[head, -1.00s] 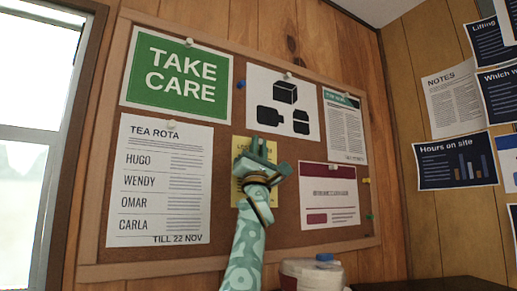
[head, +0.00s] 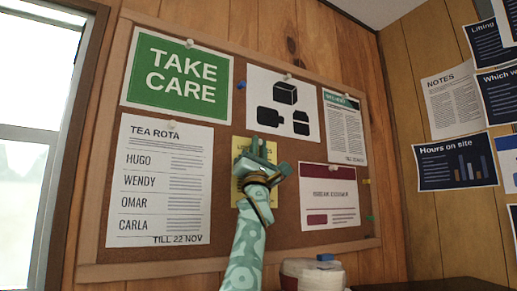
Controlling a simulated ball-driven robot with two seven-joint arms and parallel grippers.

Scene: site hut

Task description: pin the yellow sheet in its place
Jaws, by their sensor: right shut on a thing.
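The yellow sheet (head: 242,147) is against the cork board (head: 228,120), between the tea rota sheet and the maroon-headed sheet. My right gripper (head: 264,150) is in front of it and covers most of it. Its fingers point up at the sheet's upper part. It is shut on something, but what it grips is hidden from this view. I see no pin on the yellow sheet; its top middle is partly covered by the fingers. My left gripper is not in view.
White pins hold the green TAKE CARE sign (head: 180,70), the tea rota (head: 150,190) and other sheets. A blue pin (head: 241,85) sits in bare cork; yellow and green pins are at the right edge. A tub with a blue lid knob (head: 312,272) stands below.

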